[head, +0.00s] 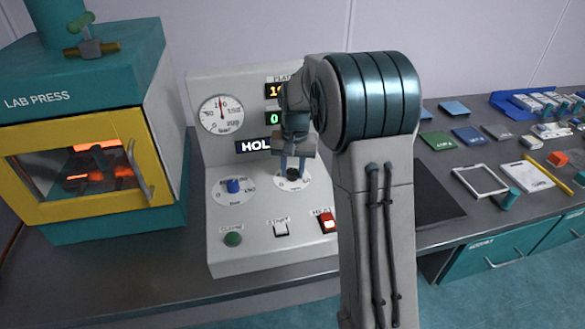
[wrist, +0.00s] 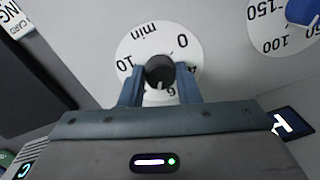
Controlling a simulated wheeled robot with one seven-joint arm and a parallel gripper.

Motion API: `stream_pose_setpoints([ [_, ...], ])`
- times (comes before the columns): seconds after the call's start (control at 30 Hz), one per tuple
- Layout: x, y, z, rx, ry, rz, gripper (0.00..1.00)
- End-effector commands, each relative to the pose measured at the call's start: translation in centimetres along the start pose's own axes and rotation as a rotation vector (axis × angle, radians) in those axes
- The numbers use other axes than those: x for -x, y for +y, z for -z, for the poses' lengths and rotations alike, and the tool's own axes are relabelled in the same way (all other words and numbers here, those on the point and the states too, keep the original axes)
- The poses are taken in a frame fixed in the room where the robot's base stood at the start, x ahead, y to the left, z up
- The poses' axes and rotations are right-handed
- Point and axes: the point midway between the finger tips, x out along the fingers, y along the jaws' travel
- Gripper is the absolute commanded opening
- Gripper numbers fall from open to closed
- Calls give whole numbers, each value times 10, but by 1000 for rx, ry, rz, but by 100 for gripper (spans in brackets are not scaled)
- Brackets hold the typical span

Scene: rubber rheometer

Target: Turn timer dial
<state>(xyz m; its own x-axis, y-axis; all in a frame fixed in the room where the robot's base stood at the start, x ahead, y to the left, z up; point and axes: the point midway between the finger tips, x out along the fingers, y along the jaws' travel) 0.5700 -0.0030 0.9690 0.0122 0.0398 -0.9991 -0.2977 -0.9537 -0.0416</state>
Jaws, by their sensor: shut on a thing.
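The timer dial is a black knob (wrist: 160,72) on a white round scale (wrist: 138,40) marked "min" with numbers such as 0 and 10, in the middle of the wrist view. My gripper (wrist: 160,88) is shut on the knob, with one blue-grey finger on each side. A light pointer mark on the knob faces the gripper side of the scale. In the head view my gripper (head: 293,165) reaches down to the black knob (head: 292,175) on the sloped control panel (head: 265,247). The lower part of the scale is partly hidden by my fingers.
Left of the timer is a blue knob (head: 233,186) on its own scale. Below are a green button (head: 233,239), a start switch (head: 281,229) and a red heat switch (head: 327,222). A pressure gauge (head: 221,115) is above. The lab press (head: 150,110) stands left.

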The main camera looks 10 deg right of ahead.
Motion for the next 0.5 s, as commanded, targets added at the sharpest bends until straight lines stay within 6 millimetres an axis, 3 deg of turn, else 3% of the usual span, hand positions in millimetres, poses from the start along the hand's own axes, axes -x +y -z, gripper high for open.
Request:
stream_pose_setpoints([
  [0.5, 0, -1, 0, -400, 18, 1, 7],
])
